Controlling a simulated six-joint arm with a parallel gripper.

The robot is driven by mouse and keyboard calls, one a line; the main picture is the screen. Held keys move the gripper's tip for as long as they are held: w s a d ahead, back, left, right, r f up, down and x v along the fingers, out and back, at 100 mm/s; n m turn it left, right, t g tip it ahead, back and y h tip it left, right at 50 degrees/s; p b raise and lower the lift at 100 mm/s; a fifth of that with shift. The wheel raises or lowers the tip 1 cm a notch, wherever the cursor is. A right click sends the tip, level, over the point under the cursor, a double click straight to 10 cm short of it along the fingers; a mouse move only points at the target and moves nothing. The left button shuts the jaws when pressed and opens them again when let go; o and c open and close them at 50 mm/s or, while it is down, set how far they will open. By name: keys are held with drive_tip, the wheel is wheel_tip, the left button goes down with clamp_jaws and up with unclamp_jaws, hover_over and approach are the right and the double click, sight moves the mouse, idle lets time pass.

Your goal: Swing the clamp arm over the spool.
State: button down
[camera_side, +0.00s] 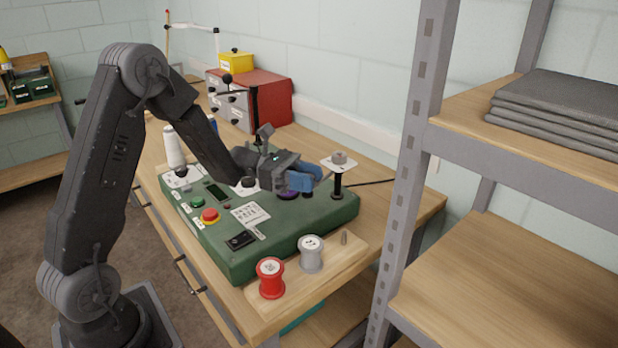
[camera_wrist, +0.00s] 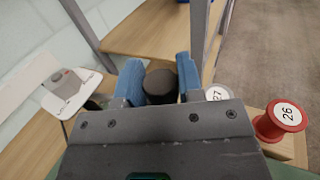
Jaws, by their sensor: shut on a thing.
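My gripper (camera_side: 310,186), with blue fingertips, is low over the right end of the green machine (camera_side: 245,262). In the wrist view, my gripper (camera_wrist: 160,84) is shut on a dark round knob (camera_wrist: 160,88), which sits between the fingers. The knob looks like the clamp arm's handle; the rest of the clamp arm is hidden, and I cannot tell how it is turned. A purple piece (camera_side: 288,195), perhaps the spool, shows partly beneath my gripper in the side view.
A red spool (camera_side: 270,278) and a grey spool (camera_side: 311,254) stand on a wooden block in front. A metal shelf upright (camera_side: 405,165) rises at the right.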

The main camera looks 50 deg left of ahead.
drive_tip(key=a+m+g, duration=0.1)
drive_tip(key=g, duration=0.1)
drive_tip(key=a+m+g+h, duration=0.1)
drive_tip(key=a+g, duration=0.1)
drive_tip(key=shift+s+a+m, duration=0.1)
drive_tip(key=shift+s+m, duration=0.1)
drive_tip(key=shift+m, duration=0.2)
drive_tip(key=c, duration=0.8)
unclamp_jaws()
drive_tip(key=shift+o, duration=0.2)
drive_tip(key=v, duration=1.3)
drive_tip(key=shift+a, duration=0.4)
drive_tip(key=shift+f, duration=0.15)
